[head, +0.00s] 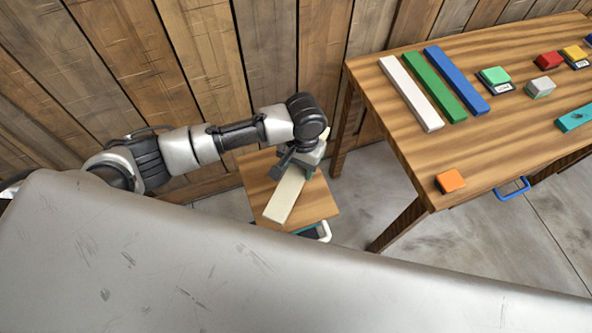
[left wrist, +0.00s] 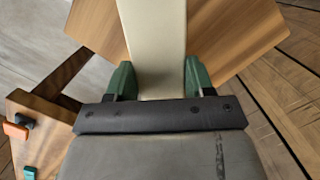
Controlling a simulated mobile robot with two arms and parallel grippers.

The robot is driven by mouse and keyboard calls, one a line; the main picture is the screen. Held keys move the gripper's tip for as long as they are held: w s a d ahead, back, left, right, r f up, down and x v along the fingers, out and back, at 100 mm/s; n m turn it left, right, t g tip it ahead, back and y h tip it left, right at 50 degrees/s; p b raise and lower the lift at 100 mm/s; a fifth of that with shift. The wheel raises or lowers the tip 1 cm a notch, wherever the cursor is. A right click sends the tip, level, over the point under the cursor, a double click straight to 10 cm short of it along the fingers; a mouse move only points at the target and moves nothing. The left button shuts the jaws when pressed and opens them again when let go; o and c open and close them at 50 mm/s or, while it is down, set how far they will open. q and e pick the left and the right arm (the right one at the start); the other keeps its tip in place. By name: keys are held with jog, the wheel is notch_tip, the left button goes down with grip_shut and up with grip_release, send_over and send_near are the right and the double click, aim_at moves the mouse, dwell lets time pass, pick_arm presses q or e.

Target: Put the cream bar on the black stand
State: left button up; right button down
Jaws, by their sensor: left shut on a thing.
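The cream bar (head: 285,199) is long and flat and lies over the small wooden table (head: 259,177), slanting toward its front edge. My left gripper (head: 306,166) is shut on the bar's far end. In the left wrist view the bar (left wrist: 152,38) sits between the two green fingers of the gripper (left wrist: 160,82) and runs away over the wooden top. I cannot tell whether the bar rests on that table or hangs just above it. I cannot make out the black stand for certain. My right gripper is not in view.
A larger wooden table (head: 465,150) at the right carries white (head: 411,93), green (head: 434,86) and blue (head: 457,83) bars, an orange block (head: 450,181) and several small coloured blocks. A plank wall stands behind. A dark item with a white handle (head: 325,231) shows below the small table's front edge.

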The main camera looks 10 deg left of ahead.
aim_at(297, 175)
pick_arm(q)
jog(key=shift+s+a+f, duration=0.1)
jog(key=shift+a+f, duration=0.05)
jog(key=shift+a, duration=0.1)
notch_tip(297, 175, down, 3)
jog(key=shift+f, duration=0.5)
jog(key=shift+f, duration=0.1)
jog(key=o, duration=1)
jog(key=r, duration=0.4)
jog(key=w+r, duration=0.1)
jog(key=r, duration=0.7)
jog(key=shift+w+d+b, duration=0.2)
jog(key=shift+w+b, duration=0.15)
jog(key=shift+w, duration=0.05)
